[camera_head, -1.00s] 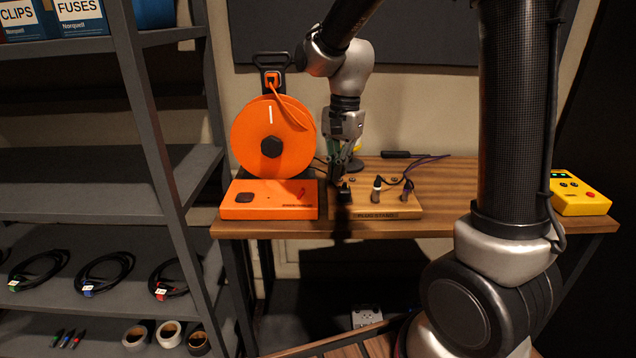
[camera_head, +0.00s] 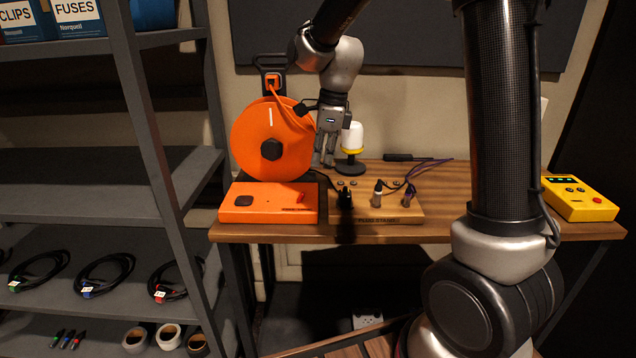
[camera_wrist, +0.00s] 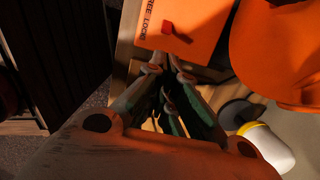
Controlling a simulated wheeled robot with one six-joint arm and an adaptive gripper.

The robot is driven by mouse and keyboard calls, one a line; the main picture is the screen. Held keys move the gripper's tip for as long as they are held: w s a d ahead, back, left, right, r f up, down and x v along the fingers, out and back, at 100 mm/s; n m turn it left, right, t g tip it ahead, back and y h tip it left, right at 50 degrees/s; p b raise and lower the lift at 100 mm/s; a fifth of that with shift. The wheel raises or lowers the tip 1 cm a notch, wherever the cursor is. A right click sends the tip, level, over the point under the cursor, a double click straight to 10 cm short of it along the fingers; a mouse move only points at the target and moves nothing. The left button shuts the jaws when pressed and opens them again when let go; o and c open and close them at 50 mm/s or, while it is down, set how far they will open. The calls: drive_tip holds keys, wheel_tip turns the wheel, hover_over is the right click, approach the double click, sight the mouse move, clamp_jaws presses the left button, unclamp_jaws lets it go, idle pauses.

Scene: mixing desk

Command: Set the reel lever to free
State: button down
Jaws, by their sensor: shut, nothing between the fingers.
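The orange cable reel (camera_head: 272,140) stands upright at the left end of the desk, behind an orange base box (camera_head: 262,213). A small red reel lever (camera_head: 300,197) sticks up near the box's right end. In the wrist view the lever (camera_wrist: 167,28) shows beside a printed FREE and LOCK label (camera_wrist: 150,14); I cannot tell which word it points to. My gripper (camera_head: 323,163) hangs to the right of the reel drum, above and behind the lever. Its fingertips (camera_wrist: 167,66) are together and empty, apart from the lever.
A wooden plug stand (camera_head: 385,210) with several upright plugs sits right of the box. A white and yellow lamp (camera_head: 352,145) stands close to my gripper's right. A yellow device (camera_head: 578,199) is at the desk's right end. The desktop between is mostly clear.

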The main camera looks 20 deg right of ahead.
sight(314, 202)
drive_tip(key=f, duration=0.3)
drive_tip(key=a+f, duration=0.1)
drive_tip(key=f, duration=0.5)
drive_tip(key=shift+w+a+f, duration=0.2)
drive_tip(key=shift+f, duration=0.1)
drive_tip(key=shift+w+a, duration=0.1)
drive_tip(key=shift+r+h, duration=0.15)
drive_tip(key=shift+h, duration=0.25)
